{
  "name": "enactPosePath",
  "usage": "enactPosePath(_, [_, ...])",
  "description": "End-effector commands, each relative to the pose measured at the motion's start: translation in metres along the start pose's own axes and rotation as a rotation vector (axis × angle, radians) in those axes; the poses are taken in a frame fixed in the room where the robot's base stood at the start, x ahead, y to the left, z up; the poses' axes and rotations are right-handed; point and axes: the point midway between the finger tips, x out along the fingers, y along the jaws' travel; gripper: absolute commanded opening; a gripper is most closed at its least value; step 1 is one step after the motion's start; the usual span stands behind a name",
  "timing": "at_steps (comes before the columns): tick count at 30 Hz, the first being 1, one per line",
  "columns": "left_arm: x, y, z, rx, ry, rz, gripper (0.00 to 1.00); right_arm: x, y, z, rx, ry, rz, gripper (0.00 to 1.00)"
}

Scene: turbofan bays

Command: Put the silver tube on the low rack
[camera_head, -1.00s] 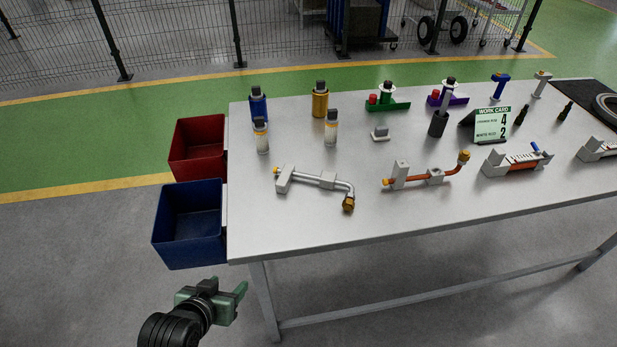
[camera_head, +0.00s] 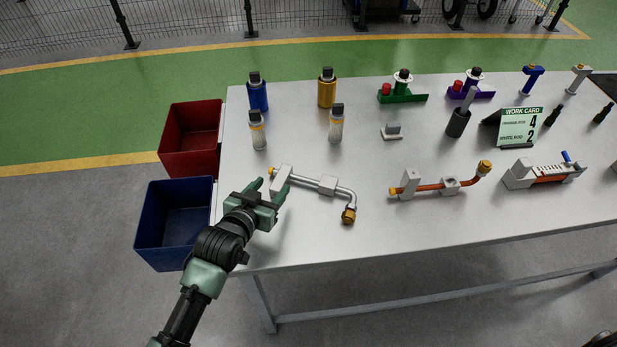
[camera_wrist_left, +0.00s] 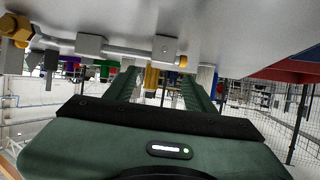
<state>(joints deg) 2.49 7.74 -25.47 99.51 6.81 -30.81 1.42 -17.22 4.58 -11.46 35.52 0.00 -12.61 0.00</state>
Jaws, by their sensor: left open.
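The silver tube (camera_head: 304,180) lies at the near left of the table, with two grey blocks (camera_head: 328,185) along it, a brass nut at its bent right end and a yellow tip at its left. It also shows in the left wrist view (camera_wrist_left: 126,51). My left gripper (camera_head: 270,189) is open and empty at the table's near left edge, its fingers pointing toward the tube's left block, apart from the tube as far as I can tell. Its fingers also show in the left wrist view (camera_wrist_left: 160,85). I cannot tell which holder is the low rack. My right gripper is out of view.
A copper tube (camera_head: 432,187) on grey blocks and a grey rack (camera_head: 519,174) with an orange part stand to the right. Several bottles, including a blue one (camera_head: 257,94), stand behind. Red (camera_head: 190,142) and blue (camera_head: 148,232) bins adjoin the left edge.

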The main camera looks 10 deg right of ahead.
Motion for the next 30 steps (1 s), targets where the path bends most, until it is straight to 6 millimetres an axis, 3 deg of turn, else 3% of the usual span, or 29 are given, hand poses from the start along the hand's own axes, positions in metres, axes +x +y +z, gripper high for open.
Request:
enactPosePath(15, [0.052, 0.000, -0.003, 0.000, -0.001, 0.000, 0.55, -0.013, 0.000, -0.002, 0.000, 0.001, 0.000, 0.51])
enactPosePath(25, [0.058, 0.000, -0.002, 0.000, 0.000, 0.000, 0.55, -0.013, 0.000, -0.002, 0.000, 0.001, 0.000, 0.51])
enactPosePath(26, [0.058, 0.000, -0.002, 0.000, 0.000, 0.000, 0.52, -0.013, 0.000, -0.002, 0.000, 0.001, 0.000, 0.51])
enactPosePath(30, [0.058, 0.000, -0.002, 0.000, -0.001, 0.000, 0.13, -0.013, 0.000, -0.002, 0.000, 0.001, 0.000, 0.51])
